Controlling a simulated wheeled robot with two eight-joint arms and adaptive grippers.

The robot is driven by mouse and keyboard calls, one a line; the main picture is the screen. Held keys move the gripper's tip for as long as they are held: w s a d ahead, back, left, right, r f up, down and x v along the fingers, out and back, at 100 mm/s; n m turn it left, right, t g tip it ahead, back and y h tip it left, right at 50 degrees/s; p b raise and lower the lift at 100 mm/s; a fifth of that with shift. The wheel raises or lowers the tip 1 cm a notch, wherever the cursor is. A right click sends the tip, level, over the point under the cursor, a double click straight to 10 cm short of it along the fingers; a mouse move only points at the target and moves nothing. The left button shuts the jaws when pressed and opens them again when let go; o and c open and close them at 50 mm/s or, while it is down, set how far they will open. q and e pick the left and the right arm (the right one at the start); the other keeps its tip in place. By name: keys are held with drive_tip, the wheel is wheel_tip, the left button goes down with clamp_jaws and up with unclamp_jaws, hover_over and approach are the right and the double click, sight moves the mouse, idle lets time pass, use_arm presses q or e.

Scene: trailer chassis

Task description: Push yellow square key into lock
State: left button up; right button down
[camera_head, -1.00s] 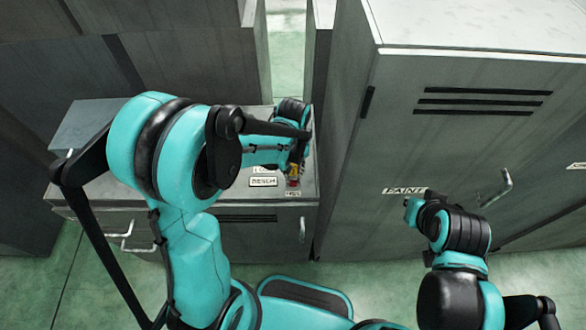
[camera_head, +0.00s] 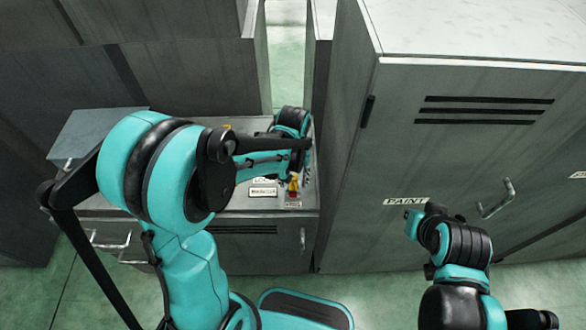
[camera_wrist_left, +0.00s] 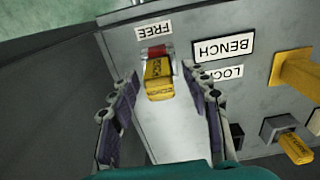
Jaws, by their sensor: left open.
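A yellow block-shaped key (camera_wrist_left: 158,80) stands at a red piece (camera_wrist_left: 156,52) beside the FREE label in the left wrist view. My left gripper (camera_wrist_left: 158,95) is open, with one finger on each side of this key and visible gaps between. In the head view the yellow key (camera_head: 293,186) shows small on the low bench top, just below my left gripper (camera_head: 301,172). Its lower end and any slot under it are hidden. My right arm's end (camera_head: 413,212) is in front of the cabinet; its fingers cannot be made out.
A larger yellow piece (camera_wrist_left: 296,72) and another yellow block in a grey holder (camera_wrist_left: 294,148) are at the right in the wrist view. A BENCH label (camera_wrist_left: 223,48) lies near the key. A tall PAINT cabinet (camera_head: 450,150) stands right of the bench (camera_head: 235,205).

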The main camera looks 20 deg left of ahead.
use_arm(q)
wheel_tip(320, 180, up, 11)
drive_tip(key=shift+f, duration=0.2)
drive_tip(key=shift+s, duration=0.15)
idle(0.4)
drive_tip(key=shift+s+a, duration=0.2)
drive_tip(key=shift+s, duration=0.05)
drive_tip(key=s+a+f+m+t+b, duration=0.1)
drive_tip(key=s+a+m+t+b, duration=0.2)
drive_tip(key=s+t, duration=0.4)
drive_tip(key=shift+s+a+f+b, duration=0.4)
drive_tip(key=shift+s+a+b, duration=0.35)
drive_tip(key=shift+s, duration=0.55)
